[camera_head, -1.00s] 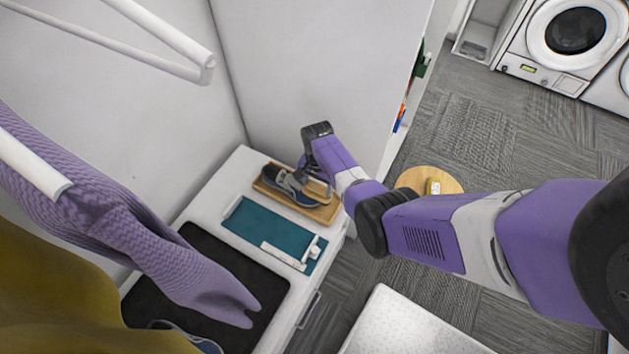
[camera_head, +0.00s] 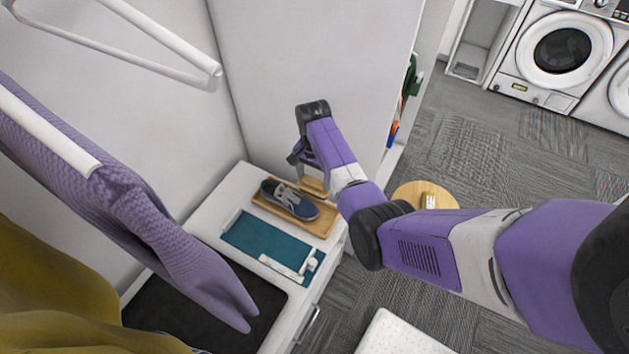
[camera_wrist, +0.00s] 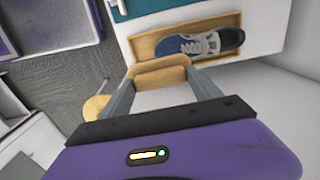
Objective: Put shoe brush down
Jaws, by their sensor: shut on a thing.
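My gripper (camera_head: 310,172) is shut on the shoe brush (camera_head: 314,186), a tan wooden block. In the wrist view the brush (camera_wrist: 160,70) sits across the fingertips. It is held above the right back side of the wooden tray (camera_head: 318,227), apart from the shoe. In the wrist view the shoe (camera_wrist: 200,43) is just beyond the brush. The underside of the brush is hidden.
The tray stands on a white cabinet (camera_head: 212,208) beside a teal mat (camera_head: 245,238) with white items on it. A black mat (camera_head: 185,305) lies in front. Hanging clothes (camera_head: 150,225) cover the left side. A round wooden stool (camera_head: 412,193) stands right of the cabinet.

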